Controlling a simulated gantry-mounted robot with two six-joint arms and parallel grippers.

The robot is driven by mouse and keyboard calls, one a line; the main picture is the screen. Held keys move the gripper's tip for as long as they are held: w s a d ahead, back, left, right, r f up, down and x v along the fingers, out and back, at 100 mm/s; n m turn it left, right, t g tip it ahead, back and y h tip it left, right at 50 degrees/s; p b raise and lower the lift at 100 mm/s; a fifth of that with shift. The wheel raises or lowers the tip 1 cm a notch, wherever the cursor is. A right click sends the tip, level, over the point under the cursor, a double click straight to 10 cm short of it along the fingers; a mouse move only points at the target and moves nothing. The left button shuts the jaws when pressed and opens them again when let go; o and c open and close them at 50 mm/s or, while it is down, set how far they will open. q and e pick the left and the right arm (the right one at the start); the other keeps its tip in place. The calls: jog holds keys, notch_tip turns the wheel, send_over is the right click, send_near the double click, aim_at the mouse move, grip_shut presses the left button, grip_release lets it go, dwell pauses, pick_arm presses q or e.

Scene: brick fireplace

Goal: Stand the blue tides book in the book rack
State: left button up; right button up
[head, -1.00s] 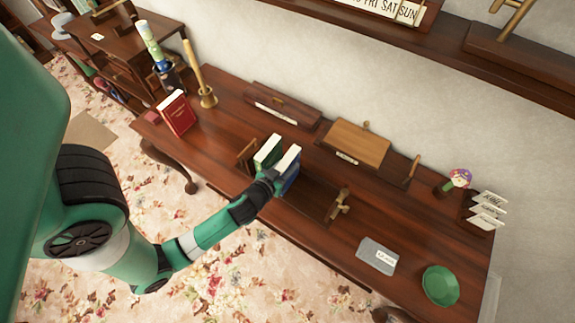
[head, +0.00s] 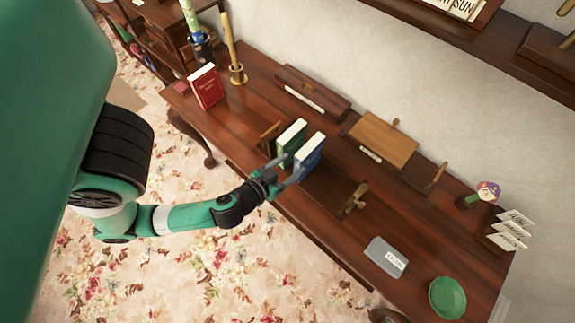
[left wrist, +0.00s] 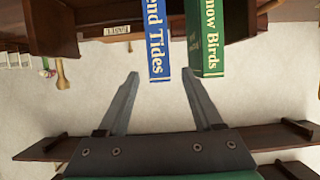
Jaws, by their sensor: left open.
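The blue tides book (head: 309,155) stands upright in the book rack (head: 325,192), beside the green book (head: 290,141). In the left wrist view the blue spine (left wrist: 157,38) reads "nd Tides", and the green spine (left wrist: 207,38) reads "now Birds". My left gripper (head: 284,170) is open and empty at the front of the blue book. Its fingertips (left wrist: 162,74) lie on either side of the blue spine's end in the picture; whether they touch it I cannot tell. The rack's far right end holds a small wooden support. My right gripper is not in view.
A red book (head: 206,87) stands at the desk's left, near a brass candlestick (head: 235,65). The rack is empty right of the blue book.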

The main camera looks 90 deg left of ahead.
pick_arm(q)
jog(key=shift+s+d+r+p, duration=0.3)
jog(key=shift+d+r+p, duration=0.05)
jog(key=shift+d+p, duration=0.1)
jog(key=shift+s+d+r+p, duration=0.1)
jog(key=shift+s+d+p, duration=0.2)
jog(key=shift+s, duration=0.1)
jog(key=shift+a, duration=0.1)
